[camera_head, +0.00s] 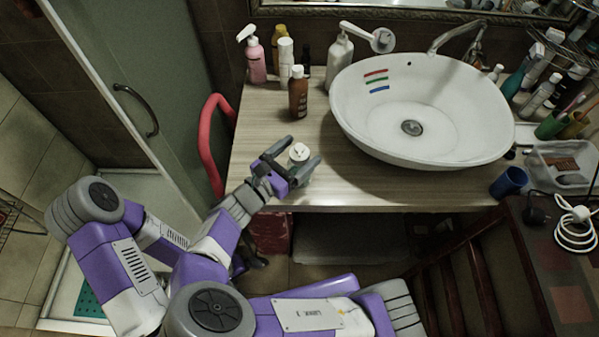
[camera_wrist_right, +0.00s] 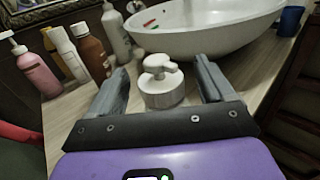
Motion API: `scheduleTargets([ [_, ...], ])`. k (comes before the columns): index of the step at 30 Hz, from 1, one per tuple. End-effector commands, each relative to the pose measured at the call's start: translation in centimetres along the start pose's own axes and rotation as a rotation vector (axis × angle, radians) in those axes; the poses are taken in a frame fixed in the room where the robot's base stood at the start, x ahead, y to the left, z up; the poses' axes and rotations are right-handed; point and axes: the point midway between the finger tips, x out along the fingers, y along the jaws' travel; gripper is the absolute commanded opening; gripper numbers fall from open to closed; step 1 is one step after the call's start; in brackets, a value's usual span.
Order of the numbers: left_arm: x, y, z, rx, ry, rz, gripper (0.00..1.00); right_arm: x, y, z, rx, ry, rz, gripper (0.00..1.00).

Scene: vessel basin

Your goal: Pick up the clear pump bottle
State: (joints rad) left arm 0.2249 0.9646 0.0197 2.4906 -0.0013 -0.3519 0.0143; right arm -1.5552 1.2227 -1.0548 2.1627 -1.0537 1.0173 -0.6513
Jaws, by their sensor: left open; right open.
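The clear pump bottle (camera_head: 299,153) stands near the front edge of the counter, left of the basin. In the right wrist view, its white pump head and collar (camera_wrist_right: 162,82) show upright between my fingers; its body is mostly hidden. My right gripper (camera_head: 294,160) is open, with one finger on each side of the bottle. In the right wrist view, a gap shows between the collar and the fingers of this gripper (camera_wrist_right: 168,85). My left gripper (camera_head: 252,262) is a small dark shape low beside the counter, partly hidden behind my right arm; it is open.
A white basin (camera_head: 440,125) fills the counter's middle. A brown bottle (camera_head: 298,95), a pink pump bottle (camera_head: 255,60) and a white pump bottle (camera_head: 339,58) stand behind. A blue cup (camera_head: 508,183) is at right. A red curved rail (camera_head: 206,140) is beside the counter.

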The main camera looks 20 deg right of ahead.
Motion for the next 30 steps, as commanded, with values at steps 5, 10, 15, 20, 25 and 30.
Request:
scheduleTargets([
  [5,0.57,-0.21,-0.03,0.0,0.0,0.0,0.93,0.93,0.0,-0.01,0.0,0.001,0.001,0.82],
  [10,0.47,-0.17,-0.03,0.0,0.0,0.0,0.93,0.94,0.0,0.1,0.0,0.001,0.0,0.82],
  [15,0.47,-0.17,-0.03,0.0,0.0,0.0,0.93,0.93,-0.01,0.08,0.0,0.001,0.0,0.59],
  [20,0.47,-0.17,-0.03,0.0,0.0,0.0,0.93,0.92,0.0,0.07,0.0,0.001,0.0,0.34],
  [25,0.47,-0.17,-0.03,0.0,0.0,0.0,0.93,0.91,0.0,0.06,0.0,0.001,0.0,0.08],
  [30,0.47,-0.18,-0.03,0.0,0.0,0.0,0.93,0.91,0.0,0.05,0.0,0.001,0.0,0.01],
])
